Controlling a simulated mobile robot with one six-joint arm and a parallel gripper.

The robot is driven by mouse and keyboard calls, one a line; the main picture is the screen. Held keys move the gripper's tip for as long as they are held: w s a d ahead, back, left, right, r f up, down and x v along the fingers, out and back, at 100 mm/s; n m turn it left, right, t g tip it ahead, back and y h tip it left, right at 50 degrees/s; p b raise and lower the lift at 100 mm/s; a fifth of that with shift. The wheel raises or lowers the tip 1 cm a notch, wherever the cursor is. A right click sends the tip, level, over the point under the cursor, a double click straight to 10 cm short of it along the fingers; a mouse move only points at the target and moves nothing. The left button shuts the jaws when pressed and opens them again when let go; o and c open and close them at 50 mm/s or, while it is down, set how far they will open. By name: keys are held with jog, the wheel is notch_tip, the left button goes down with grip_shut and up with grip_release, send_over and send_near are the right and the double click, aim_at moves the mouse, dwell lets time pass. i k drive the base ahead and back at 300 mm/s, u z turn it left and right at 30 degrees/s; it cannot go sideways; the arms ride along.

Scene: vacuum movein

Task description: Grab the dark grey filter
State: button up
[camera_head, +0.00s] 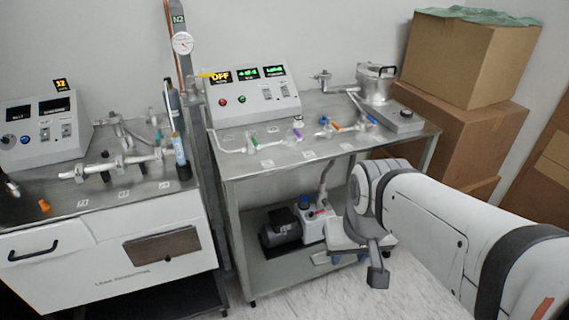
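I cannot pick out the dark grey filter for certain; no part is clearly readable as one at this size. A dark grey pump-like unit (281,232) sits on the lower shelf of the right bench, left of a white unit with a blue cap (312,222). My arm comes in from the right, and my gripper (372,262) hangs in front of the right bench, below its top. A dark grey finger-like part points down there. Its opening is not clear, and I see nothing plainly held. My gripper hides part of the lower shelf's right end.
The right bench (225,166) carries a control box (252,98), pipes, coloured-handled valves and a metal chamber (376,84). The left bench (70,206) holds another control box (40,130) and piping. Cardboard boxes (460,60) stand at the right. Floor shows in front.

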aim_at(303, 204)
jog(key=z, duration=0.15)
jog(key=i, duration=0.95)
jog(key=u, duration=0.05)
